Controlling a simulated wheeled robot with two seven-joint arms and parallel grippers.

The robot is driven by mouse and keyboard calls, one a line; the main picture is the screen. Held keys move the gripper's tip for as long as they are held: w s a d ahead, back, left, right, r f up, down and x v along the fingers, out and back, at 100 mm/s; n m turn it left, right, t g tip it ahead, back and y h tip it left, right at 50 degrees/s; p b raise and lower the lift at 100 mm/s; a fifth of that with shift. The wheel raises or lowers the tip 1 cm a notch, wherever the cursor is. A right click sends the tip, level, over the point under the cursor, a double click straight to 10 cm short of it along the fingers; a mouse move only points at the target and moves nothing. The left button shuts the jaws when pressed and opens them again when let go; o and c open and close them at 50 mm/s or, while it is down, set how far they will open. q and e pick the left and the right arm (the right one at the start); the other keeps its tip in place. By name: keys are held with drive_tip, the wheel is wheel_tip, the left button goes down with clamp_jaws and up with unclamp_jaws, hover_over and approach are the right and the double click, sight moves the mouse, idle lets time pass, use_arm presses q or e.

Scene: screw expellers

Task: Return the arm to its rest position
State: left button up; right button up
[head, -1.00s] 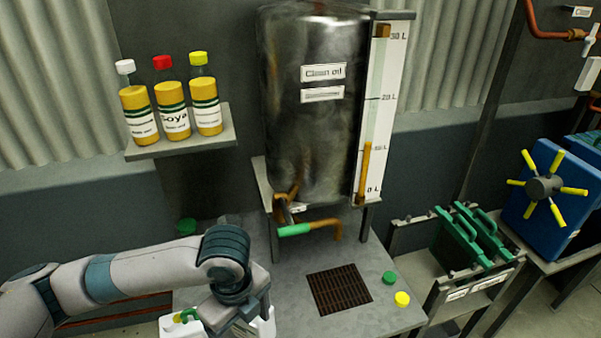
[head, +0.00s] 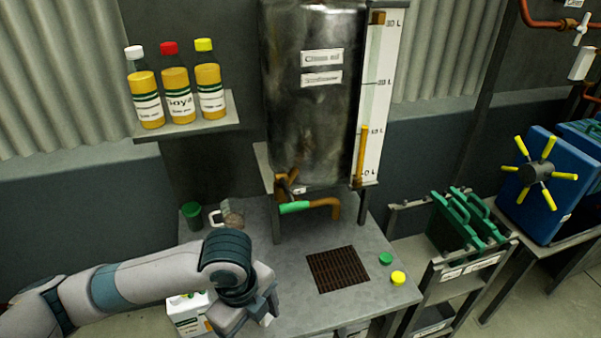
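My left arm (head: 150,280) comes in from the left, low in the picture. It ends in my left gripper (head: 268,318) over the near left part of the metal table (head: 290,250). The gripper points down and its fingers are mostly hidden by the wrist, so whether it is open or shut does not show. A white jug (head: 188,316) with a green label stands just left of the gripper, partly hidden by the arm. My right gripper is not in view.
A grate (head: 338,270), a green cap (head: 386,258) and a yellow cap (head: 398,278) lie right of the gripper. A green cup (head: 192,214) and a mug (head: 232,214) stand behind the arm.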

use_arm(q)
drive_tip(key=s+d+f+n+t+h, duration=0.2)
drive_tip(key=s+d+f+n+h, duration=0.3)
drive_tip(key=n, duration=0.4)
drive_tip(key=s+a+f+n+y, duration=0.2)
drive_tip(key=s+a+f+n, duration=0.15)
drive_tip(key=a+n, duration=0.2)
drive_tip(key=s+a+f+n+t+y, duration=0.1)
drive_tip(key=s+a+f+n+y, duration=0.2)
drive_tip(key=a, duration=0.4)
drive_tip(key=s+a+f+n+y, duration=0.1)
drive_tip(key=s+a+f+n, duration=0.2)
drive_tip(key=s+a+n, duration=0.25)
wheel_tip(320, 180, down, 29)
drive_tip(key=b, duration=0.2)
drive_tip(key=s+a+f+g+b, duration=0.1)
drive_tip(key=s+f, duration=0.8)
drive_tip(key=f, duration=0.1)
drive_tip(key=s+a+f+g+b, duration=0.1)
drive_tip(key=s+a+f, duration=0.1)
drive_tip(key=s+f, duration=0.7)
drive_tip(key=shift+s+a+f, duration=0.25)
drive_tip(key=shift+a+f, duration=0.05)
drive_tip(key=shift+f, duration=0.5)
